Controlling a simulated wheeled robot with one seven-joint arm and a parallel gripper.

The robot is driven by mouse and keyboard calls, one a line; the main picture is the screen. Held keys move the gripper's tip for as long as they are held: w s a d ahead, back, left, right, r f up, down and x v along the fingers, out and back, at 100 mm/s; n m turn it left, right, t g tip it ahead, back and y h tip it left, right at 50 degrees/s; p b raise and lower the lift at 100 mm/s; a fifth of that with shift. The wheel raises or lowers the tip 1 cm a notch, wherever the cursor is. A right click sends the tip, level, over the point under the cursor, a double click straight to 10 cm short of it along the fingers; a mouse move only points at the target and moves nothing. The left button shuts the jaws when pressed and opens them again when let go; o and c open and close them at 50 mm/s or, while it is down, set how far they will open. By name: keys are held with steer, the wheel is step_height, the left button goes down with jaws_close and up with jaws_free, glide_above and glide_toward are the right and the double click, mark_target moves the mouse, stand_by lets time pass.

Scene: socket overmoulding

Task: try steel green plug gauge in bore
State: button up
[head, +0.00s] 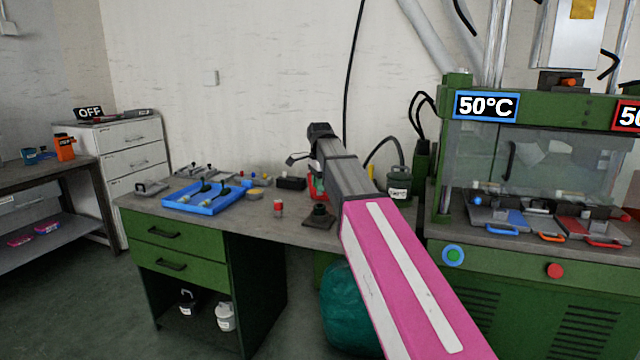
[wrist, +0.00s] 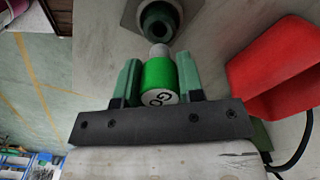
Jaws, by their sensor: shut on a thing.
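My gripper (wrist: 158,62) is shut on the green plug gauge (wrist: 158,76), with a green finger on each side of it. The gauge has a green handle with "GO" on its pale end face and a short steel tip pointing away from my wrist. Beyond the tip in the wrist view is a dark green round part with an open bore (wrist: 158,25), on a grey plate. The tip appears just short of the bore; I cannot tell the exact gap. In the head view, a dark fixture (head: 320,215) stands on the bench; the gauge cannot be made out there.
A red bin (wrist: 275,65) lies right of the gripper in the wrist view. On the bench, a red-and-white piece (head: 278,208) stands left of the fixture, and a blue tray (head: 207,208) holds tools farther left. A green press (head: 510,235) marked 50°C stands right.

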mark_target(320, 195)
steer(key=shift+f, duration=1.75)
steer(key=shift+f, duration=0.4)
stand_by(0.5)
steer(key=shift+r, duration=0.6)
stand_by(4.1)
steer(key=shift+r, duration=2.45)
